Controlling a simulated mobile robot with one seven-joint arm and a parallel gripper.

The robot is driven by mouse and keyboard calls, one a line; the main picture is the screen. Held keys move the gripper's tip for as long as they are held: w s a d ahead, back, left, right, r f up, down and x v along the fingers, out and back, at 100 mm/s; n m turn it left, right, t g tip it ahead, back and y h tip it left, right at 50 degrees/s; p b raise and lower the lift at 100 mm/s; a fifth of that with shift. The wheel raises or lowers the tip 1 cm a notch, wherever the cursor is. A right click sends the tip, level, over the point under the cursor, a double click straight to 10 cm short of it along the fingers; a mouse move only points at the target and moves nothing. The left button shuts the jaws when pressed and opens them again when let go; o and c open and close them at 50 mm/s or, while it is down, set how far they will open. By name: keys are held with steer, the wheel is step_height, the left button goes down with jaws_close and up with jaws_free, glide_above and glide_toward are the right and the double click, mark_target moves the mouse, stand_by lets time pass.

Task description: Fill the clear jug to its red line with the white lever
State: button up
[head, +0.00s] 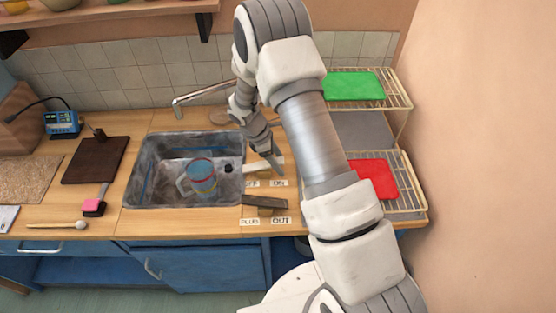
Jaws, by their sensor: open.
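The clear jug (201,178) stands upright in the metal sink (133,190), its handle to the left. Bluish and reddish bands show on it; I cannot tell its red line or its water level clearly. The white lever (256,168) lies at the sink's right edge, above the OFF label (251,183) and ON label (279,183). My gripper (273,163) is open and points down at the right part of the white lever, partly covering it. I cannot tell whether it touches the lever.
The tap (204,93) reaches over the sink's back left. A dark lever (264,202) lies nearer the front, above PLUG (250,222) and OUT (281,221) labels. Wire racks with a green board (353,86) and a red board (382,179) stand right.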

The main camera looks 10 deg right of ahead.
mark_target(262, 164)
jaws_close()
stand_by(0.3)
steer(key=shift+d+f+y, duration=0.1)
steer(key=shift+f+y, duration=0.1)
steer(key=shift+y, duration=0.3)
jaws_free()
steer(key=b+v, duration=0.1)
steer(key=v, duration=1.6)
steer(key=shift+r+b, duration=0.25)
steer(key=shift+b, duration=0.05)
